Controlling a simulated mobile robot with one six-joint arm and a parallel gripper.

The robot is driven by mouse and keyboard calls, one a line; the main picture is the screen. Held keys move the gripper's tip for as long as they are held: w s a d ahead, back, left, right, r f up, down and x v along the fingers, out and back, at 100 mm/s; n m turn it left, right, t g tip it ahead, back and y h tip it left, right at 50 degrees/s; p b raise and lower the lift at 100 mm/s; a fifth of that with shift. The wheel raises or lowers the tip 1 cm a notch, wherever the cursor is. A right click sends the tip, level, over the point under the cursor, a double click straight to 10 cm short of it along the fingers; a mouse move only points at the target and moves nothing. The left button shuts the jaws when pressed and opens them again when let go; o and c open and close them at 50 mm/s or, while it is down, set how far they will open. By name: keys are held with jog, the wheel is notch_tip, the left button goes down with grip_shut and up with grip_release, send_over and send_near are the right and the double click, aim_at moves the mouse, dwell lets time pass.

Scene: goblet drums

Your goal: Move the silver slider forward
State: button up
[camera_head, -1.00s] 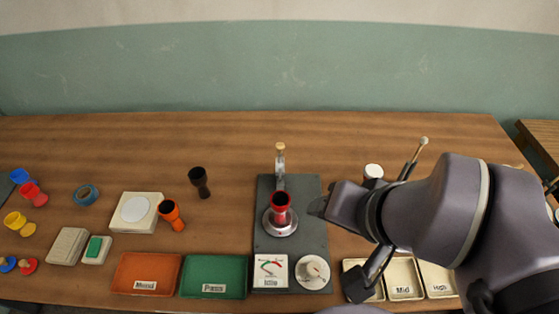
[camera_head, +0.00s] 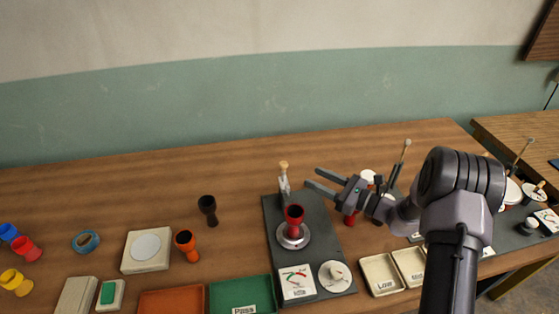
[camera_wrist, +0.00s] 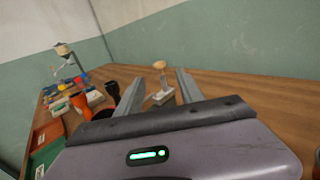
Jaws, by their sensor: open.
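The silver slider (camera_head: 284,184) stands upright at the far end of a dark grey board and has a tan knob (camera_head: 283,165) on top. In the wrist view the slider (camera_wrist: 161,95) shows ahead, between my two fingers, with its knob (camera_wrist: 159,65) above them. My gripper (camera_head: 311,178) is open and empty, to the right of the slider with its fingers pointing left towards it. A gap shows between the fingertips and the slider in the head view.
A red goblet drum (camera_head: 294,219) stands on a round silver plate on the same board, in front of the slider. A dial gauge (camera_head: 297,282) and a white knob (camera_head: 335,276) are at the near end. A black drum (camera_head: 208,209) stands left. Cream trays (camera_head: 381,273) lie to the right.

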jog(key=b, duration=0.3)
send_over(285, 181)
jog(key=x, duration=0.4)
jog(key=shift+d, duration=0.15)
grip_shut()
dwell(0.8)
